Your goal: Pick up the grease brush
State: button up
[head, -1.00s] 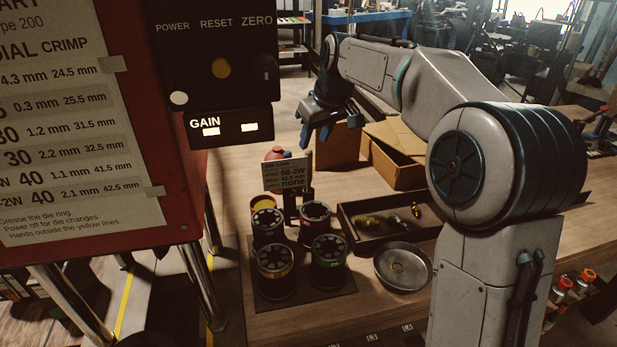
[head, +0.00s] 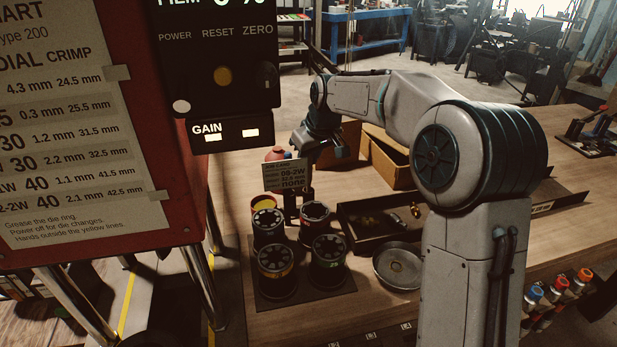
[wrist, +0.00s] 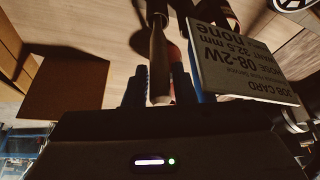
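A wooden-handled tool, which looks like the grease brush (wrist: 159,65), shows in the wrist view with its rounded handle end toward my gripper. Its far end is dark, and its bristles cannot be made out. My gripper (wrist: 159,90) is open, with one blue finger on each side of the handle and gaps between. In the head view my gripper (head: 320,148) hangs above the back of the bench, behind the job card (head: 285,176). I cannot make out the brush in the head view. The card also shows right of the fingers in the wrist view (wrist: 240,65).
Several black die sets (head: 276,256) stand on a dark mat in front of the card, beside a yellow-topped tin (head: 264,204). A tray of fittings (head: 352,238), a round metal dish (head: 381,277) and cardboard boxes (head: 390,162) lie to the right. The red crimper (head: 175,225) stands left.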

grip_shut()
notch_tip(320, 180, up, 10)
notch_tip(320, 180, up, 8)
jog(key=p, duration=0.7)
jog(key=shift+r+p, duration=0.25)
jog(key=shift+p, duration=0.15)
